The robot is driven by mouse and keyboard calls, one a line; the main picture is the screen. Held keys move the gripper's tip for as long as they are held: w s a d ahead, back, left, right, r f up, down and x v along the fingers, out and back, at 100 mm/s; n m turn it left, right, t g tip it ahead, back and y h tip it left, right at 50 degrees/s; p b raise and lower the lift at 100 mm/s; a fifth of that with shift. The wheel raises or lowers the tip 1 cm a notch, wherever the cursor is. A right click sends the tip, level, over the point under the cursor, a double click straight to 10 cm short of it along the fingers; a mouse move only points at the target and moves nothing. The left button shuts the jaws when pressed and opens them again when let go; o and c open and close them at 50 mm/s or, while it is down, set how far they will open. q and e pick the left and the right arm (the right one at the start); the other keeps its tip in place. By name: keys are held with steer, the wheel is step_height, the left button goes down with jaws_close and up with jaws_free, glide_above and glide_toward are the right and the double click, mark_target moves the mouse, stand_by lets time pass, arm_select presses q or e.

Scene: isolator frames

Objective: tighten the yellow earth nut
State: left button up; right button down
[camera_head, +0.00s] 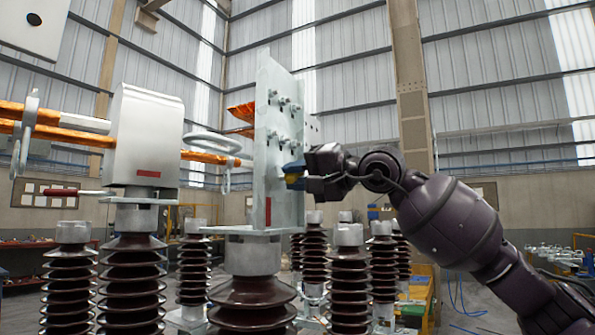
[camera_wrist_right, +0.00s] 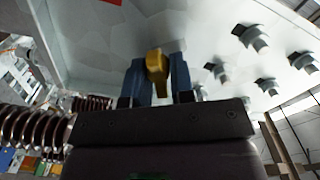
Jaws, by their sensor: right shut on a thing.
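The yellow earth nut (camera_wrist_right: 155,63) shows in the right wrist view, low on the pale metal plate (camera_wrist_right: 205,25). My right gripper (camera_wrist_right: 157,82) has its blue fingers on both sides of the nut and is shut on it. In the head view, my right gripper (camera_head: 294,173) reaches the right side of the upright plate (camera_head: 268,150), and only a little yellow shows between its fingers. The bolt behind the nut is hidden. My left gripper is not in view.
Several grey bolts (camera_head: 285,104) stick out of the plate above the gripper. Brown ribbed insulators (camera_head: 349,285) stand below and around the plate. A metal box (camera_head: 146,140) with orange bars stands to the left.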

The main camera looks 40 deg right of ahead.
steer(key=m, duration=0.5)
steer(key=shift+f+m+p, duration=0.1)
steer(key=shift+m+p, duration=0.2)
steer(key=m, duration=0.5)
steer(key=shift+f+p, duration=0.2)
steer(key=shift+p, duration=0.1)
steer(key=m, duration=0.5)
steer(key=shift+s+a+f+m+p, duration=0.1)
steer(key=shift+f+m+p, duration=0.05)
steer(key=shift+m+p, duration=0.2)
steer(key=m, duration=0.3)
steer(key=shift+a, duration=0.1)
steer(key=shift+f+m+p, duration=0.15)
steer(key=shift+m+p, duration=0.25)
steer(key=shift+m, duration=0.75)
steer(key=shift+a, duration=0.1)
steer(key=shift+m, duration=0.3)
steer(key=c, duration=1.1)
jaws_free()
steer(key=shift+c, duration=0.2)
